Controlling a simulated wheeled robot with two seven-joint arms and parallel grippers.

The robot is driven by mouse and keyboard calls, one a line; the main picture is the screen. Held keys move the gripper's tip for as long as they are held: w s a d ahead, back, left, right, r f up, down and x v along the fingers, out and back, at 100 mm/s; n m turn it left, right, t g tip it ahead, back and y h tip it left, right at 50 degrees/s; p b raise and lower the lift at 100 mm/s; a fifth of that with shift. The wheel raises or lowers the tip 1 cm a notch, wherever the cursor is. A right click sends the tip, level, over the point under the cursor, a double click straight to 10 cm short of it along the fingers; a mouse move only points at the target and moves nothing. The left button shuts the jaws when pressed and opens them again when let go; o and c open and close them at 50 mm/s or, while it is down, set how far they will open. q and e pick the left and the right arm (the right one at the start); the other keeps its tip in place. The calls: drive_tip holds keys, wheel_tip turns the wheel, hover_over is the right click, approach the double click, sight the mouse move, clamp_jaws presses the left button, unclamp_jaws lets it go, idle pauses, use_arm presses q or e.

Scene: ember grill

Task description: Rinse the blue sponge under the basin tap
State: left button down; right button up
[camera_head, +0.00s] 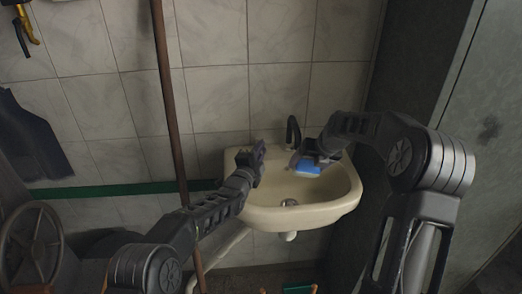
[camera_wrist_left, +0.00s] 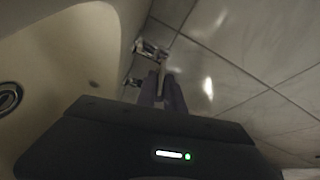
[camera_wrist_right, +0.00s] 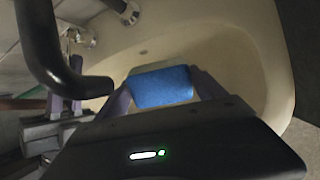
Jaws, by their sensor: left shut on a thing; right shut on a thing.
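The blue sponge (camera_head: 307,167) is over the cream basin (camera_head: 345,203), to the right of the black tap (camera_head: 291,128). My right gripper (camera_head: 304,160) is shut on the sponge, which shows between the fingers in the right wrist view (camera_wrist_right: 162,86). The black spout (camera_wrist_right: 45,50) curves down close beside that gripper. No water shows. My left gripper (camera_head: 259,148) is at the back left of the basin. In the left wrist view its fingers (camera_wrist_left: 162,88) are closed around a thin pale piece beside chrome fittings (camera_wrist_left: 148,48), seemingly the tap handle; the grip is partly hidden.
The drain (camera_head: 289,202) is open in the basin floor. A tiled wall (camera_head: 220,95) stands behind. A brown pole (camera_head: 171,110) rises left of the basin, and a grey cabinet (camera_head: 470,110) bounds the right side.

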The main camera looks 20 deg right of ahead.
use_arm(q)
drive_tip(key=m+g+h, duration=0.1)
drive_tip(key=w+a+m+g+h, duration=0.1)
drive_tip(key=g, duration=0.1)
drive_tip(key=shift+a+m+h, duration=0.15)
drive_tip(key=shift+m+h, duration=0.15)
drive_tip(key=shift+s, duration=0.1)
drive_tip(key=c, duration=1.5)
unclamp_jaws()
drive_tip(key=shift+o, duration=0.2)
drive_tip(key=shift+a, duration=0.15)
drive_tip(key=v, duration=1.1)
drive_tip(key=shift+s+a, duration=0.25)
drive_tip(key=shift+a, duration=0.05)
